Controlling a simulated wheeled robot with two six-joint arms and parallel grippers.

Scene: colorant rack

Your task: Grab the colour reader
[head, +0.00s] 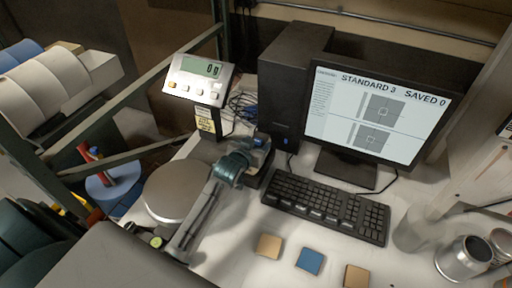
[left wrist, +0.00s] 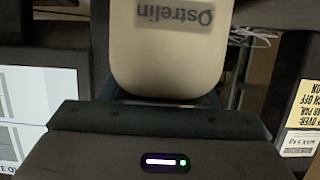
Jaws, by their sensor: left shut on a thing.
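My left gripper (head: 257,150) reaches up across the white bench from the lower left, its dark teal wrist between the round scale pan and the computer. It is shut on the colour reader. In the left wrist view the colour reader (left wrist: 168,55) is a rounded beige body with the upside-down name "Ostrelin", framed by dark parts. In the head view the reader is mostly hidden at the gripper; a dark base lies just below the jaws. I cannot tell whether the reader touches that base. My right gripper is not in view.
A keyboard (head: 325,206) and a monitor (head: 380,115) reading "STANDARD 3 SAVED 0" stand to the right. The scale display (head: 200,78) reads 0 g above the round pan (head: 176,192). Tan and blue tiles (head: 310,261) lie in front. A metal can (head: 464,260) stands far right.

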